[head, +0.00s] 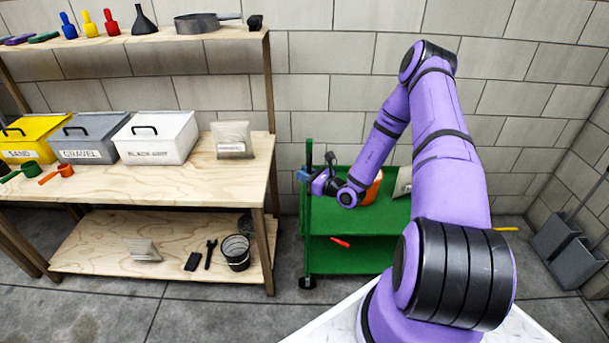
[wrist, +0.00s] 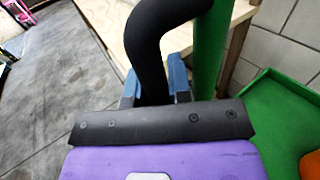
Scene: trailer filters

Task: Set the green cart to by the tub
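The green cart (head: 350,252) stands against the back wall, right of the wooden workbench, with two shelves showing. My gripper (head: 305,175) is at the cart's left end, by its green upright post. In the wrist view, the cart's black curved handle (wrist: 150,45) passes between the blue fingers of my gripper (wrist: 155,88), which sit close against it on both sides. An orange container (head: 372,188) stands on the cart's top shelf, partly behind my arm. I cannot tell which thing is the tub. My arm hides the cart's right side.
The workbench (head: 200,185) holds lidded bins, including a white one (head: 157,137), and a bag (head: 232,140). A black bucket (head: 236,252) stands on its lower shelf. A red item (head: 341,242) lies on the cart's lower shelf. Grey dustpans (head: 565,250) stand at the right wall. Floor before the bench is clear.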

